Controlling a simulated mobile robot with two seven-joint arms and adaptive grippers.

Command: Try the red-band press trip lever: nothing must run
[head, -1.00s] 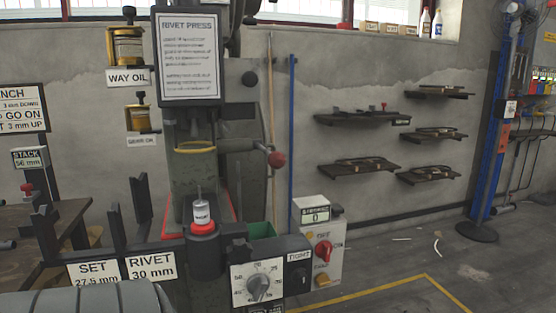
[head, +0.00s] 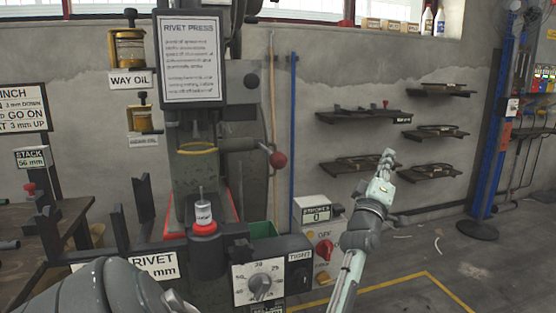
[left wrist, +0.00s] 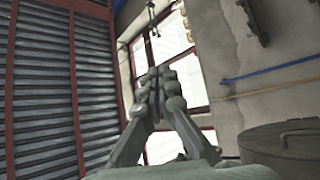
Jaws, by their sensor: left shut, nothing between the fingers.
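The rivet press (head: 245,130) stands at the left middle, with red edging at its base. I cannot tell for sure that this is the trip lever. My left gripper (head: 387,157) is raised to the right of the press, pointing up, shut and empty, well apart from the knob. In the left wrist view it (left wrist: 155,90) also shows shut, against a window. The strokes counter (head: 318,214) reads 0, above a red rotary switch (head: 325,250). My right gripper is not in view.
A dial box (head: 258,283) and a red-ringed rivet holder (head: 204,228) stand before the press. Wall shelves (head: 365,116) hang behind my gripper. A blue post (head: 490,130) stands at the right. The floor within the yellow line is clear.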

